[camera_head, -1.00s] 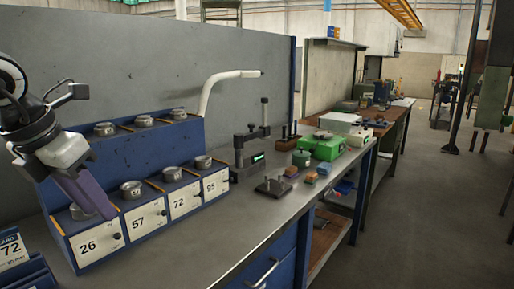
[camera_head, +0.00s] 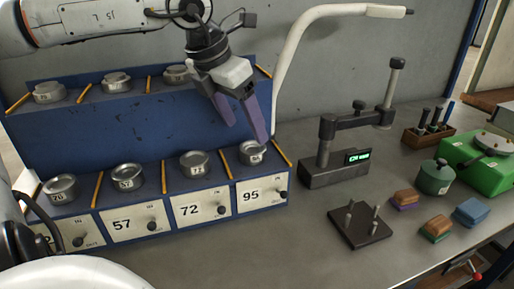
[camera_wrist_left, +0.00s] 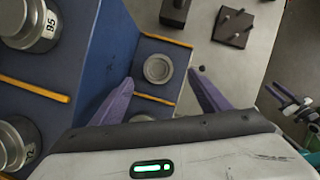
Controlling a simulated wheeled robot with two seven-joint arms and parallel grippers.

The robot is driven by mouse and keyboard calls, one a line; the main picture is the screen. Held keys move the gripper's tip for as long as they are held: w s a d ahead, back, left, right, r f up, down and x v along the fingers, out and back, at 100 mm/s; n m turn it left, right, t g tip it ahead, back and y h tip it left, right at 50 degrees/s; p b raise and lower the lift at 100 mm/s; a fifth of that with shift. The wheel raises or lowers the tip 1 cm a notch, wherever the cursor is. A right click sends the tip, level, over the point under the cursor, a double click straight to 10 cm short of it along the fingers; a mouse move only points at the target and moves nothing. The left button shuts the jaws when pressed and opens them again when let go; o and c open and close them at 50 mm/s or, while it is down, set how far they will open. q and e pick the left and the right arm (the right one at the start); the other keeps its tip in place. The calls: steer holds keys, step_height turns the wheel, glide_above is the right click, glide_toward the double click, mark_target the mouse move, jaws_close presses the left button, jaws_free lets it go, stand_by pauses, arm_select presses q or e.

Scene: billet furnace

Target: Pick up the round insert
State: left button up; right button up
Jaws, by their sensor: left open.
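A round metal insert (camera_head: 252,153) sits in the lower-row bay marked 95 of the blue rack (camera_head: 95,130). My left gripper (camera_head: 252,132) is open, its purple fingers pointing down at this insert, one fingertip overlapping it in the head view. In the left wrist view the insert (camera_wrist_left: 158,69) lies between the open fingers (camera_wrist_left: 160,90), lower than they are and not gripped. Other round inserts sit in the lower row, such as one in bay 72 (camera_head: 194,164), and in the upper row (camera_head: 117,82). My right gripper seems to show small and partly cut off in the left wrist view (camera_wrist_left: 284,95).
Orange dividers (camera_head: 283,153) flank the bays. Right of the rack stand a grey gauge with green display (camera_head: 335,170), a dark pegged plate (camera_head: 360,226), small blocks (camera_head: 436,228) and a green box (camera_head: 478,155). A white curved arm (camera_head: 290,75) rises behind. Bench before the rack is clear.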

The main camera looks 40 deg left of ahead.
mark_target(253, 149)
arm_select(q)
steer(key=shift+x, duration=0.9)
steer(key=shift+a+p+x, duration=0.2)
steer(key=shift+p+x, duration=0.35)
steer(key=shift+x, duration=2.2)
steer(key=shift+s, duration=0.1)
steer(key=shift+c, duration=0.3)
steer(key=c, duration=1.5)
steer(key=shift+c, duration=0.8)
